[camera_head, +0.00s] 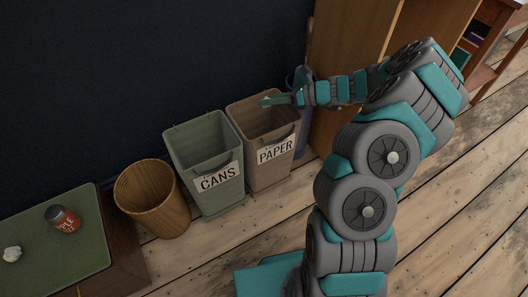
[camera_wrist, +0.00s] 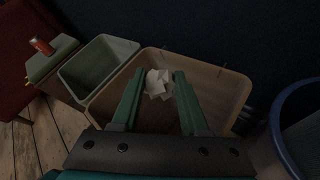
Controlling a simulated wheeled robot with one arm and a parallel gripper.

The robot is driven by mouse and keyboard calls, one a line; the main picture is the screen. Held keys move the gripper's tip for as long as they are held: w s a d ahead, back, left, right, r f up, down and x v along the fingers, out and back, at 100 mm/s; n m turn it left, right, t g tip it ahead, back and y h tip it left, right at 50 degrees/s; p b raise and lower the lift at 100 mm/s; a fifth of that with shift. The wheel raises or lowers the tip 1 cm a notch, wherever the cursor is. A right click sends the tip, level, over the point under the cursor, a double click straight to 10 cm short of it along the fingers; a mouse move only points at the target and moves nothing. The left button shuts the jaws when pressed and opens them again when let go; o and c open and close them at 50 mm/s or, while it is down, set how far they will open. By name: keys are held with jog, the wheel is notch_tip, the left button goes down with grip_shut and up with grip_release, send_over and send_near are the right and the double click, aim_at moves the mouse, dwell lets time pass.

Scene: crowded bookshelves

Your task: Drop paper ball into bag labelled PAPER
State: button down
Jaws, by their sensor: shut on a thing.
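A white crumpled paper ball (camera_wrist: 158,84) is held between the two green fingers of my gripper (camera_wrist: 159,76) in the wrist view. The fingers are shut on it. In the head view my gripper (camera_head: 270,101) is above the open top of the brown bin labelled PAPER (camera_head: 268,168), and the ball cannot be made out there. The wrist view shows the PAPER bin (camera_wrist: 228,82) beneath the ball, its inside dim and partly covered by my fingers.
The grey-green CANS bin (camera_head: 212,158) stands left of the PAPER bin, then a round wicker basket (camera_head: 158,210). A green-topped table (camera_head: 75,268) carries a red can (camera_head: 63,219) and a small white crumpled thing (camera_head: 12,254). A blue round bin (camera_wrist: 285,130) is close at right.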

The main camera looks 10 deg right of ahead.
notch_tip(320, 180, down, 2)
jog(key=shift+f+b, duration=0.1)
jog(key=shift+b, duration=0.55)
jog(key=shift+c, duration=1.7)
grip_release()
jog(key=shift+d, duration=0.1)
jog(key=v, duration=0.7)
jog(key=shift+s+d+r+p, duration=0.2)
jog(key=shift+p, duration=0.15)
